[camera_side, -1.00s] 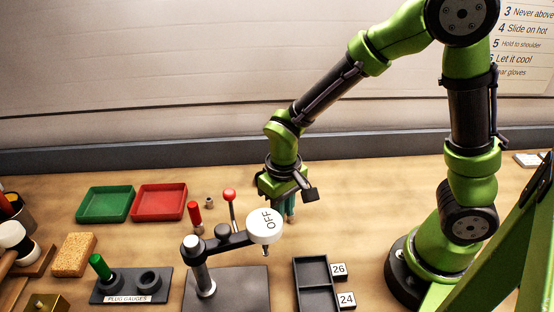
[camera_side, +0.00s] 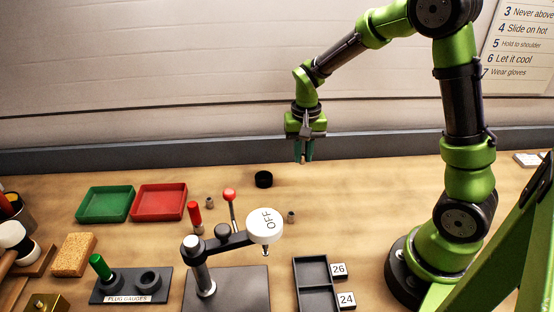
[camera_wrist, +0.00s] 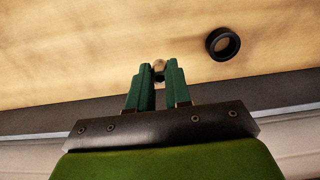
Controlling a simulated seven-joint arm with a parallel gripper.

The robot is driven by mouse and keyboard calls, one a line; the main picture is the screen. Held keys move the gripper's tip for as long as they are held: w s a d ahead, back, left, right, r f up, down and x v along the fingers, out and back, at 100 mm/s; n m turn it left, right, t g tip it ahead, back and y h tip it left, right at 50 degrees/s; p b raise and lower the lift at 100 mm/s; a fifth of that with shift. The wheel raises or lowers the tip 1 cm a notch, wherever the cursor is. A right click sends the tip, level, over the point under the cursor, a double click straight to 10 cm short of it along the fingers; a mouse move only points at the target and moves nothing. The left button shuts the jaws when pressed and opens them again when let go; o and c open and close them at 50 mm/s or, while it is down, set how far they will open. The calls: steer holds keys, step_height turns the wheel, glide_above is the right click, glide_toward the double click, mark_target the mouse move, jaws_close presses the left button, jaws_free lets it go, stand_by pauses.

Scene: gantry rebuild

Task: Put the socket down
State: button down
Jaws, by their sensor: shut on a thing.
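My gripper (camera_side: 304,158) is high above the back of the bench, pointing down. Its green fingers are shut on a small metallic piece that looks like the socket. In the wrist view the socket (camera_wrist: 159,67) shows between the fingertips of my gripper (camera_wrist: 158,74), mostly covered by them. It is clear of the bench top (camera_side: 370,190).
A black ring (camera_side: 263,179) lies below and left of my gripper; it also shows in the wrist view (camera_wrist: 223,44). Small grey pieces (camera_side: 291,217) (camera_side: 209,202) stand nearby. A lever fixture with a white OFF cap (camera_side: 265,226), green tray (camera_side: 105,204) and red tray (camera_side: 159,202) are in front.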

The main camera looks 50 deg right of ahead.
mark_target(301, 185)
step_height(301, 185, down, 8)
steer(key=shift+a+r, duration=0.15)
steer(key=shift+r, duration=0.1)
steer(key=c, duration=1.1)
jaws_free()
steer(key=shift+f, duration=0.1)
steer(key=shift+o, duration=0.2)
step_height(301, 185, up, 12)
steer(key=s+a+r+n+t+y, duration=0.1)
steer(key=s+a+r+n+t, duration=0.1)
steer(key=s+r, duration=0.4)
steer(key=s+a+r+n+t+y, duration=0.1)
steer(key=s+a+r+n+t, duration=0.1)
steer(key=s+a+r+t, duration=0.3)
steer(key=shift+s+a+r+n, duration=0.4)
steer(key=shift+s+a, duration=0.75)
steer(key=shift+s, duration=0.2)
